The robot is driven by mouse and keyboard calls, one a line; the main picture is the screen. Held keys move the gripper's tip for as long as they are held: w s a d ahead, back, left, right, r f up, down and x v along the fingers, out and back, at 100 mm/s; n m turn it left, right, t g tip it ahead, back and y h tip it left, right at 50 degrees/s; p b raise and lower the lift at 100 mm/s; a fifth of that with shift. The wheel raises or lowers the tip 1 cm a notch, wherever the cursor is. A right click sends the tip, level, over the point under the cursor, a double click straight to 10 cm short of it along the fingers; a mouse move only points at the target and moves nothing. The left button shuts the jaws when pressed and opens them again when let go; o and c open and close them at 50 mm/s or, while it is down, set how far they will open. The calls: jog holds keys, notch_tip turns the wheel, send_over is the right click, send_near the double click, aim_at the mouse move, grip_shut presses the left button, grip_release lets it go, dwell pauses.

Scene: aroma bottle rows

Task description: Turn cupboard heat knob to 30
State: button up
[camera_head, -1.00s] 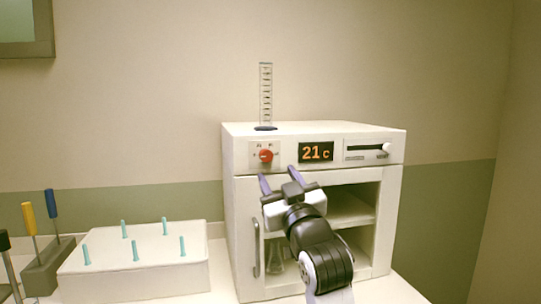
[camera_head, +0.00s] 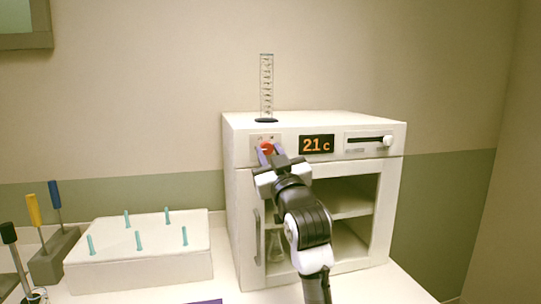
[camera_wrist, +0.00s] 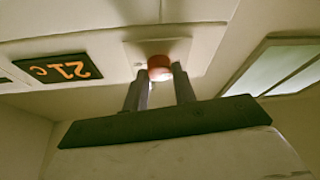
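The heat knob (camera_head: 267,148) is a round red knob on the upper left of the white cupboard's front panel. In the wrist view the knob (camera_wrist: 160,67) sits at the fingertips. The orange display (camera_head: 316,145) to its right reads 21 c, and it appears upside down in the wrist view (camera_wrist: 62,70). My gripper (camera_head: 269,152) is at the knob from below and in front, with its two fingers apart. In the wrist view one finger of my gripper (camera_wrist: 160,77) is at each side of the knob. Whether they touch it cannot be told.
A slider (camera_head: 370,141) is right of the display. A graduated cylinder (camera_head: 266,88) stands on the cupboard (camera_head: 330,118). The cupboard's open compartment holds a shelf and glassware (camera_head: 275,245). At left are a white peg block (camera_head: 140,270) and a rack (camera_head: 54,256) with coloured-handled tools.

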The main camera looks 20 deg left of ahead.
jog(key=shift+c, duration=1.4)
jog(key=shift+m, duration=0.4)
jog(key=m+h, duration=0.1)
jog(key=m, duration=0.1)
jog(key=m+t+h+p, duration=0.1)
jog(key=m, duration=0.1)
jog(key=m+t+h+p, duration=0.1)
jog(key=m, duration=0.1)
jog(key=shift+s+a+r, duration=0.1)
jog(key=shift+s+a, duration=0.05)
jog(key=shift+a, duration=0.1)
jog(key=m+h, duration=0.1)
jog(key=m, duration=0.1)
jog(key=m+h+p, duration=0.1)
jog(key=m, duration=0.2)
jog(key=shift+a+m+t+h, duration=0.1)
jog(key=shift+m+t+h, duration=0.2)
jog(key=shift+t+h, duration=0.1)
jog(key=shift+s+m+h+p, duration=0.1)
jog(key=shift+m+h+p, duration=0.7)
jog(key=shift+m, duration=1.3)
jog(key=o, duration=1)
